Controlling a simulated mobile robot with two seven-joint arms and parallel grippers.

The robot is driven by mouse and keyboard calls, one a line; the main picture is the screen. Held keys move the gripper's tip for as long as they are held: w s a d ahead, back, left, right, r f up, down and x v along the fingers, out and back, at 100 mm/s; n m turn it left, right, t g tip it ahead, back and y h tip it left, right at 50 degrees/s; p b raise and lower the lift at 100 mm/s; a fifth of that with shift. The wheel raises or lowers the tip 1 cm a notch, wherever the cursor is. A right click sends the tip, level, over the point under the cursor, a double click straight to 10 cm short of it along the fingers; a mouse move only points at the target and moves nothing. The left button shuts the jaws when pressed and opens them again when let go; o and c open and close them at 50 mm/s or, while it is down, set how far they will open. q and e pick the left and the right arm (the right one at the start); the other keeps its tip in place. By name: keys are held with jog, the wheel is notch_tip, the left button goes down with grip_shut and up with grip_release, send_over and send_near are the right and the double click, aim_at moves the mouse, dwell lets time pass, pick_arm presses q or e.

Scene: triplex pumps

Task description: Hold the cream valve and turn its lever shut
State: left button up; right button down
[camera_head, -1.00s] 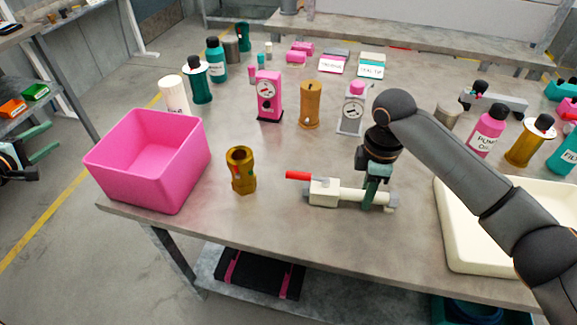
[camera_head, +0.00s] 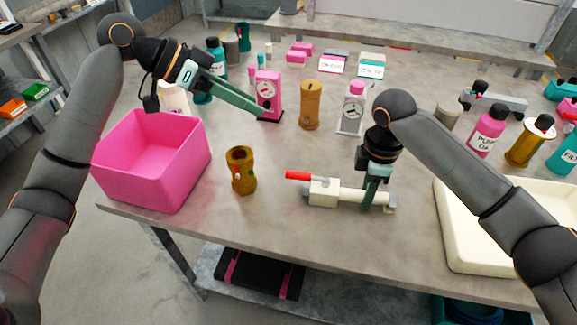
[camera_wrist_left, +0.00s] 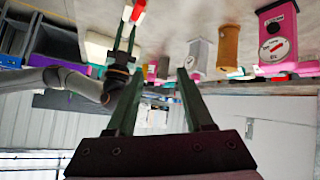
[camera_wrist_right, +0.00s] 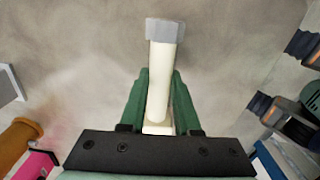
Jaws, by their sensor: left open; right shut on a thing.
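The cream valve (camera_head: 324,191) lies on the table near the front, with its red lever (camera_head: 298,176) pointing left along the pipe. My right gripper (camera_head: 372,196) is shut on the valve's cream pipe, right of the valve body. The right wrist view shows the pipe (camera_wrist_right: 162,80) between the green fingers, with a grey end (camera_wrist_right: 165,30). My left gripper (camera_head: 258,109) is open and empty, raised in front of the pink gauge (camera_head: 268,93). In the left wrist view the red lever (camera_wrist_left: 138,10) is at the top, away from the open fingers (camera_wrist_left: 155,88).
A pink bin (camera_head: 150,165) stands at the table's left front. A brass fitting (camera_head: 241,170) stands between it and the valve. A cream tray (camera_head: 455,235) is to the right. The table between the brass fitting and the lever is clear.

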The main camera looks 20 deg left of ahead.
aim_at(292, 172)
pick_arm(q)
jog(key=s+d+f+m+g+y, duration=0.2)
jog(key=s+d+m+y, duration=0.25)
jog(key=m, duration=0.25)
jog(key=shift+y, duration=0.35)
jog(key=x, duration=1.2)
jog(key=shift+a+r, duration=0.1)
grip_shut()
dwell(0.5)
